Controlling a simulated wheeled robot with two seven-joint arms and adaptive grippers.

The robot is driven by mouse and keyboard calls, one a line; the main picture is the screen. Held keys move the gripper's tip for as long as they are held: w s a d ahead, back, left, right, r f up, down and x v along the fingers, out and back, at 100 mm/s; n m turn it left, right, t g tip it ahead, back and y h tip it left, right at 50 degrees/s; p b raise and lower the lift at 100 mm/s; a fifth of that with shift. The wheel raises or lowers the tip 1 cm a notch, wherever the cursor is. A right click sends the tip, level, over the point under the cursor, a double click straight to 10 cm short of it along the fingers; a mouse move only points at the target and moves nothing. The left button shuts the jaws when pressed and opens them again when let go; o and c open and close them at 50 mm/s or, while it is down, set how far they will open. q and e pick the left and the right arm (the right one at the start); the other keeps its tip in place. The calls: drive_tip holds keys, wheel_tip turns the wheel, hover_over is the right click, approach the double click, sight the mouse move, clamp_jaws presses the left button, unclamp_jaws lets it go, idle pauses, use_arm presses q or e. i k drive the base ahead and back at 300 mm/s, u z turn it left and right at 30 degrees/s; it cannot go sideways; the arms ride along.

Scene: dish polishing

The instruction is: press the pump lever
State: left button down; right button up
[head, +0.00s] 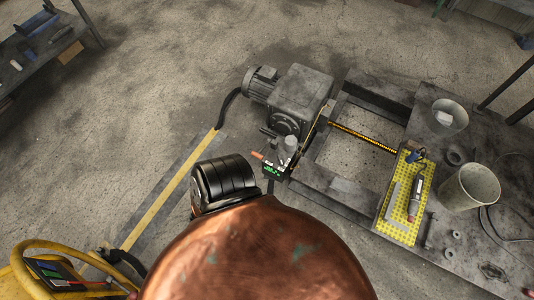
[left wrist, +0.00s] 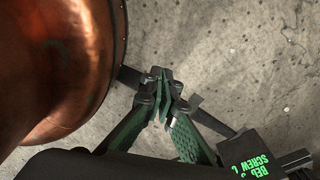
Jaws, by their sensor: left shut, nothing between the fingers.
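My left gripper (left wrist: 160,78) shows in the left wrist view, its green-padded fingers shut with nothing between them. A rounded copper vessel (left wrist: 65,65) is just left of the fingers. A dark bar (left wrist: 213,124) runs behind the fingers; I cannot tell whether it is the pump lever or whether the fingers touch it. A black box with green lettering (left wrist: 262,155) is at lower right. In the head view the copper vessel (head: 255,258) fills the bottom middle, and a small box with green lettering (head: 273,170) stands beyond it. I cannot make out my grippers there.
A grey motor (head: 300,92) and a black ribbed roller (head: 226,177) stand beyond the vessel. A metal bench (head: 345,187) at right holds a yellow mat (head: 397,230), a bucket (head: 470,187) and a smaller can (head: 448,117). A yellow frame (head: 22,262) is at lower left.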

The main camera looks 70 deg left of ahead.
sight(255, 155)
drive_tip(key=i, duration=1)
drive_tip(key=u, duration=2.05)
